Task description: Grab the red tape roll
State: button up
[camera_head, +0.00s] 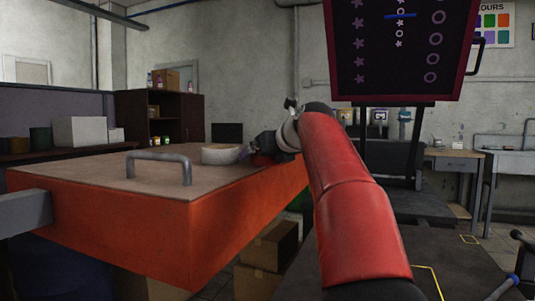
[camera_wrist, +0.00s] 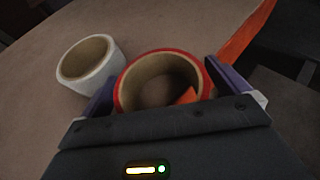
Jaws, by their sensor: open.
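The red tape roll (camera_wrist: 122,88) lies on the brown table top between the two fingers of my gripper (camera_wrist: 161,76) in the wrist view. It is red outside with a tan inner ring, and an orange patch shows inside it. My gripper is open, with one finger on each side of the roll; I cannot tell whether they touch it. The gripper body hides the near part of the roll. In the head view my gripper (camera_head: 262,148) is at the table's far right, and a small dark red patch beneath it may be the roll.
A white tape roll (camera_wrist: 90,62) lies just left of the red one, close to my left finger, and also shows in the head view (camera_head: 221,155). The orange-sided table (camera_head: 90,172) has a metal handle (camera_head: 160,158) on top. Its edge is close on the right.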

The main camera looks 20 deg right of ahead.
jog(key=v, duration=0.7)
jog(key=shift+s, duration=0.4)
jog(key=shift+r, duration=0.1)
